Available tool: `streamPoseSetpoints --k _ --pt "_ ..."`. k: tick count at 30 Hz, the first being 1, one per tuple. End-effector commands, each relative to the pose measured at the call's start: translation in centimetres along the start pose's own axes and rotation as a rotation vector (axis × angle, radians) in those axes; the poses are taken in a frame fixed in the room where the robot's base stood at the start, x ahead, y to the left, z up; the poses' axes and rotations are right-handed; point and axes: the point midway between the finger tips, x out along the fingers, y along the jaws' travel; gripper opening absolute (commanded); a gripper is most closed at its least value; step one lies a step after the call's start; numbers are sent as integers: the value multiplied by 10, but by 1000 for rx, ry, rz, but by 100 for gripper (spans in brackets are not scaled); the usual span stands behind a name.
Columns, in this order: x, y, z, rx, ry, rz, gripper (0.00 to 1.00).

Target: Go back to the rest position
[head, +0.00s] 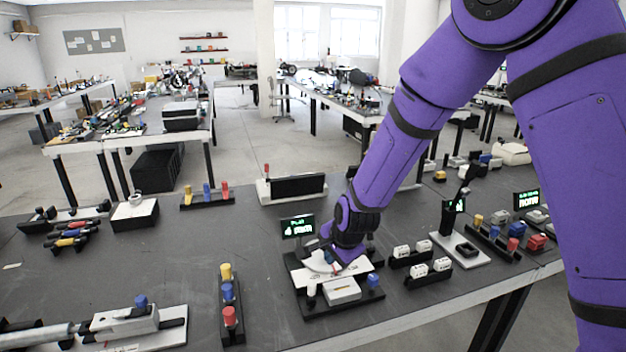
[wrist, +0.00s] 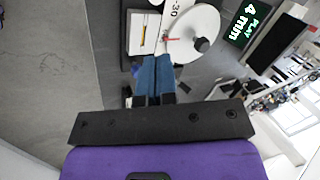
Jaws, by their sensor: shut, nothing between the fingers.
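My purple arm reaches down from the upper right in the head view. My gripper (head: 328,258) is low over a black-based device (head: 312,307) on the dark table and hides part of it. In the wrist view my gripper (wrist: 164,60) has its blue fingers together with nothing held. Their tips are beside a white dial (wrist: 195,35) with a red pointer and a dark knob (wrist: 202,45). I cannot tell whether they touch it. A small screen (head: 297,227) with green text stands at the device's back; it also shows in the wrist view (wrist: 247,22).
White sockets (head: 418,270) in black holders stand right of the device. A rack of coloured pegs (head: 229,300) stands left of it. A black lever (head: 450,215) rises on a white base at right. Bare table (head: 170,255) lies at left.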

Motion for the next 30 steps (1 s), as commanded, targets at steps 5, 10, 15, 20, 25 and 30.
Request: streamPoseSetpoints --k 5,10,15,20,25,30 --pt "-63 -2 -23 -98 14 -12 0" --pt "-126 9 -41 -212 28 -10 0" --pt "-186 26 -54 -325 47 -3 0" --pt "-240 49 -61 -429 68 9 0" --pt "-291 80 -63 -537 90 29 0" --pt "-337 115 -59 -642 114 55 0"
